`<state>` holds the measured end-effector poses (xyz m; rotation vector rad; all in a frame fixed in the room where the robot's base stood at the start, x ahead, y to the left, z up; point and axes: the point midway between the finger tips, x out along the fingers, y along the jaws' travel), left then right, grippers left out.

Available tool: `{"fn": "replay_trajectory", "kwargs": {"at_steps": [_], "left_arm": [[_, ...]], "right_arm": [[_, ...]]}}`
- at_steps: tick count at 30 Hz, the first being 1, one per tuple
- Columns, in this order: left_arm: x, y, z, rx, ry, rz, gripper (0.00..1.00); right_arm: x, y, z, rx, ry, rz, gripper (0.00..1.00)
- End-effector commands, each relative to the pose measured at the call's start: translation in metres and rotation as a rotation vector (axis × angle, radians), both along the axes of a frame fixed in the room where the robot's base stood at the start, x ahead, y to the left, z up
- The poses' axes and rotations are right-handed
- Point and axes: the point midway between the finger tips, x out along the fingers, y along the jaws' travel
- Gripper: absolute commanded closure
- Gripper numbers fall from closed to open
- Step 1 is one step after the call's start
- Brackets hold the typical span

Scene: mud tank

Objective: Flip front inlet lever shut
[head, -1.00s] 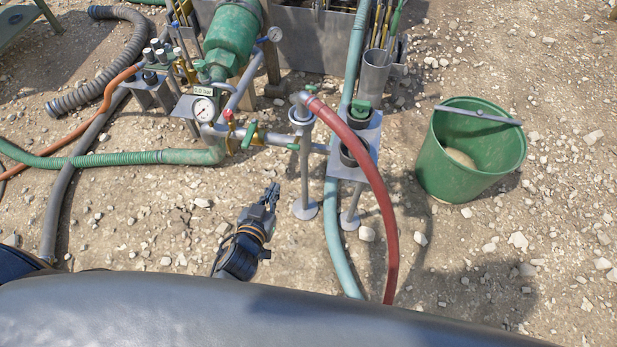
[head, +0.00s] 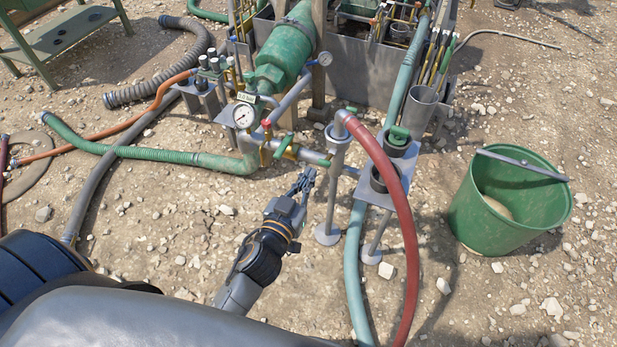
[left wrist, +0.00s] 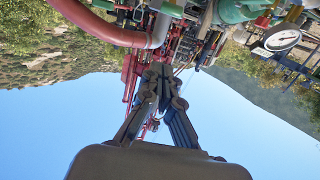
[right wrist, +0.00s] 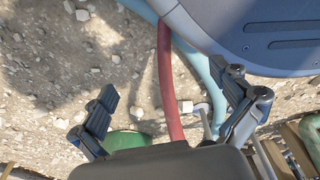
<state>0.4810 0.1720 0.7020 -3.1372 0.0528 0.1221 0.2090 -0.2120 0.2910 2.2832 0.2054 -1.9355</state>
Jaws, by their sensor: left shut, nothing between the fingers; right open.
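A metal inlet pipe (head: 312,156) runs right from the pressure gauge (head: 243,116) to a standing post. A green lever (head: 284,146) sits tilted on this pipe, beside a small red handle (head: 266,124). A green handle end (head: 324,163) shows further right. I cannot tell for sure which is the front inlet lever. My left gripper (head: 306,178) is shut and empty, just in front of and below the pipe, apart from the levers. It also shows shut in the left wrist view (left wrist: 158,75). My right gripper (right wrist: 170,88) is open and empty, outside the head view.
A red hose (head: 406,225) arcs down from the post (head: 332,190) right of my left gripper. A pale teal hose (head: 353,265) runs beside it. A green bucket (head: 470,215) stands at the right.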

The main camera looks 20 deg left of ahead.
Motion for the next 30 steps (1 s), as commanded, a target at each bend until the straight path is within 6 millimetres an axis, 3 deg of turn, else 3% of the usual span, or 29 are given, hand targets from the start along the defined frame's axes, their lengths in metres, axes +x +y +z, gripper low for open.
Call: {"fn": "replay_trajectory", "kwargs": {"at_steps": [10,11,13,18,30], "left_arm": [[0.078,-0.003,-0.004,0.003,-0.003,-0.001,1.00],[0.079,-0.003,-0.010,0.002,0.000,0.000,1.00],[0.078,-0.003,-0.020,-0.001,0.001,0.001,1.00],[0.080,-0.003,-0.034,0.000,0.000,0.001,1.00],[0.082,-0.003,-0.045,-0.001,0.000,0.000,1.00]], "right_arm": [[-0.010,-0.002,-0.006,-0.002,0.010,0.002,0.00],[-0.011,-0.002,-0.011,-0.002,0.014,0.002,0.00],[0.011,0.003,0.004,0.004,-0.013,-0.002,0.00],[0.029,0.005,0.026,0.005,-0.027,-0.005,0.00],[0.043,0.007,0.049,0.004,-0.036,-0.008,0.00]]}}
